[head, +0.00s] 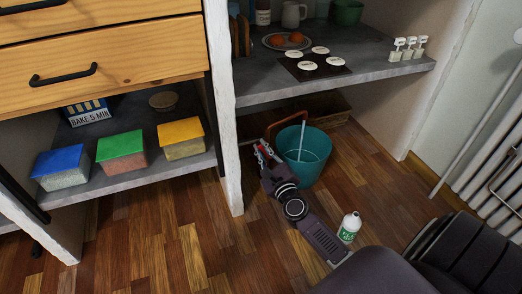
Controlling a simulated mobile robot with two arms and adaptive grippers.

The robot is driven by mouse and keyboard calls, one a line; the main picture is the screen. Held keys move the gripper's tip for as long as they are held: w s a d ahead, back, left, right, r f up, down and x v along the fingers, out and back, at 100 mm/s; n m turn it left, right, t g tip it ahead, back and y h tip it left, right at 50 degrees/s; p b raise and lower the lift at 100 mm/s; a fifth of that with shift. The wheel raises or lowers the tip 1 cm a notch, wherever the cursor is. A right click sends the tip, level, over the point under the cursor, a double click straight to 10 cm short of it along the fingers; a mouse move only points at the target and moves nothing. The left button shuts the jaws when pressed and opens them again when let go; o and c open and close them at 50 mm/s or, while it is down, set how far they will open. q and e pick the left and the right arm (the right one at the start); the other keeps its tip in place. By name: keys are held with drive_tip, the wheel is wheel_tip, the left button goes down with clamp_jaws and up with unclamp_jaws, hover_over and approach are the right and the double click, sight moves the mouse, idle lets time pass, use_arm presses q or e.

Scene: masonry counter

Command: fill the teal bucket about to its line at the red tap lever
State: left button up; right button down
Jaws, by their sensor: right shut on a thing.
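The teal bucket (312,172) stands upright on the wooden floor, under the grey counter. The water level and the line are not readable from here. My left gripper is not in view.
A white bottle with a green label (349,227) stands on the floor near my right arm. A white post (222,110) rises left of the gripper. A radiator (497,165) is at the right. Floor at lower left is clear.

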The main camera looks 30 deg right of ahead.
drive_tip(key=shift+f, duration=0.1)
idle(0.3)
drive_tip(key=c, duration=2)
unclamp_jaws()
drive_tip(key=shift+o, duration=0.2)
drive_tip(key=v, duration=1.2)
